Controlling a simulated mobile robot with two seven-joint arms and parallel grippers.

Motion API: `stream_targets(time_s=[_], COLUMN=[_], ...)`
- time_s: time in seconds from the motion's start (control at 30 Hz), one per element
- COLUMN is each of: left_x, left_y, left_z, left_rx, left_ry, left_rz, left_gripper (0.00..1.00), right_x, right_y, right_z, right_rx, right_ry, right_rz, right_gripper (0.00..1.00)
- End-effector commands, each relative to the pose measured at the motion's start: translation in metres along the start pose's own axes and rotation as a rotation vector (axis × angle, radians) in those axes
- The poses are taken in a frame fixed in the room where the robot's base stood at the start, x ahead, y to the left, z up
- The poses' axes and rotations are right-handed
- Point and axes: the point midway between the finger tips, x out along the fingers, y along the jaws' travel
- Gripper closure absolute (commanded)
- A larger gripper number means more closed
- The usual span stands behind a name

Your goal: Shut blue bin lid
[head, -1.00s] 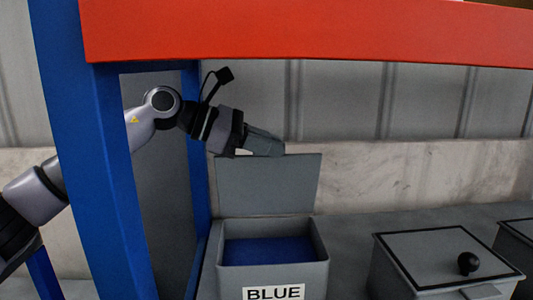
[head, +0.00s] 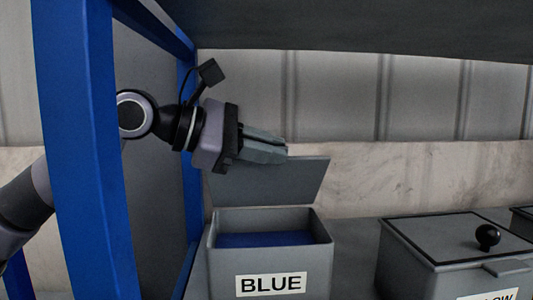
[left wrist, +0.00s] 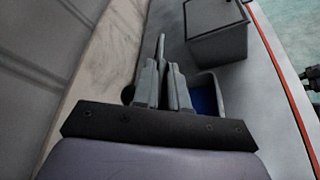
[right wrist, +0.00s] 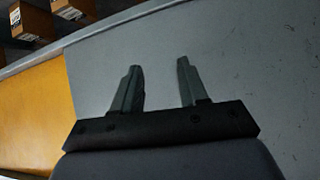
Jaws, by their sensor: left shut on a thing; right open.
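The blue bin (head: 222,268) is a grey box with a "BLUE" label and a blue inside, in the lower middle of the head view. Its grey lid (head: 285,185) stands raised at the bin's back edge, so the bin is open. My left gripper (head: 283,152) is at the lid's top edge and shut on it. In the left wrist view the lid (left wrist: 160,48) shows as a thin plate between the fingers, with the bin's blue inside (left wrist: 206,98) beside them. My right gripper (right wrist: 160,80) is open and empty over a grey surface.
A closed grey bin with a black knob (head: 488,237) stands to the right, its label partly cut off. A blue post (head: 85,150) stands in front of my left arm. A pale wall is behind the bins. The right wrist view shows a yellow area (right wrist: 40,110).

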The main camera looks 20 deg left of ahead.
Motion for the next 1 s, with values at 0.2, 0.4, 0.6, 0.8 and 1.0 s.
stream_targets(time_s=[0.2, 0.4, 0.6, 0.8, 1.0], left_x=[0.0, 0.0, 0.0, -0.003, -0.031], left_y=[0.0, 0.0, 0.0, 0.0, 0.0], left_z=[0.001, 0.0, 0.0, 0.0, -0.001], left_rx=[0.005, 0.004, 0.004, 0.003, 0.003], left_ry=[0.0, 0.0, 0.0, 0.0, 0.002], left_rz=[0.003, 0.002, 0.002, 0.002, 0.004], left_gripper=[1.0, 0.84, 0.66, 0.66, 0.66], right_x=[0.001, 0.001, 0.001, 0.001, 0.004], right_y=[0.001, 0.001, 0.0, 0.0, 0.0], right_z=[0.0, 0.0, -0.001, -0.001, 0.002], right_rx=[0.0, 0.001, 0.004, 0.008, 0.009], right_ry=[0.0, 0.0, 0.001, 0.002, 0.002], right_rz=[0.0, 0.0, 0.001, 0.002, 0.002], right_gripper=[0.57, 0.57, 0.57, 0.57, 0.57])
